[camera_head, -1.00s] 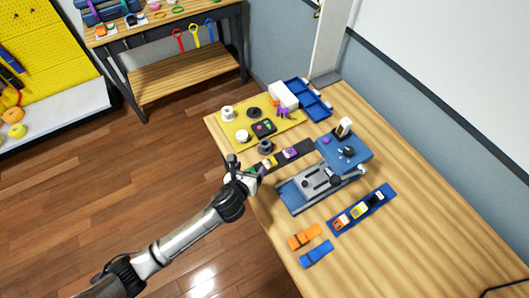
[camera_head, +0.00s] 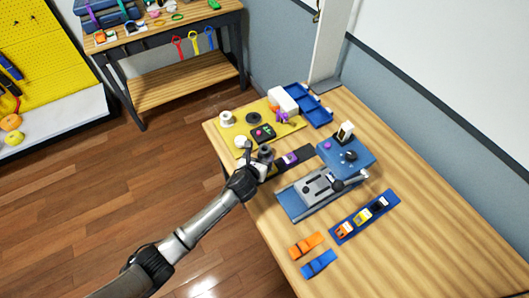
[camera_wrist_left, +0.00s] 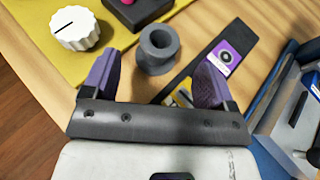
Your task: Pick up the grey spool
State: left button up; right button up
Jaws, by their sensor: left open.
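The grey spool (camera_wrist_left: 158,48) stands upright on the wooden table in the left wrist view, its hollow top opening facing up. In the head view the spool (camera_head: 266,151) is at the table's left edge, just beyond my left gripper (camera_head: 257,160). In the left wrist view my left gripper (camera_wrist_left: 160,62) is open, its two purple fingers apart on either side of the spool's picture position. The spool looks beyond the palm, and I cannot tell whether the fingertips are level with it. My right gripper is not in view.
A yellow mat (camera_head: 286,126) with a white knob (camera_wrist_left: 76,28) and other parts lies behind the spool. A dark strip (camera_wrist_left: 214,62) with a purple-marked piece is close on the right. A blue and grey fixture (camera_head: 318,190) stands further right.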

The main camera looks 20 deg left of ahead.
aim_at(266, 147)
pick_arm(q)
jog(key=shift+b+x, duration=0.4)
jog(key=shift+x, duration=1.5)
jog(key=shift+r, duration=0.1)
jog(key=shift+c, duration=0.3)
jog(key=c, duration=0.9)
jog(key=shift+c, duration=0.2)
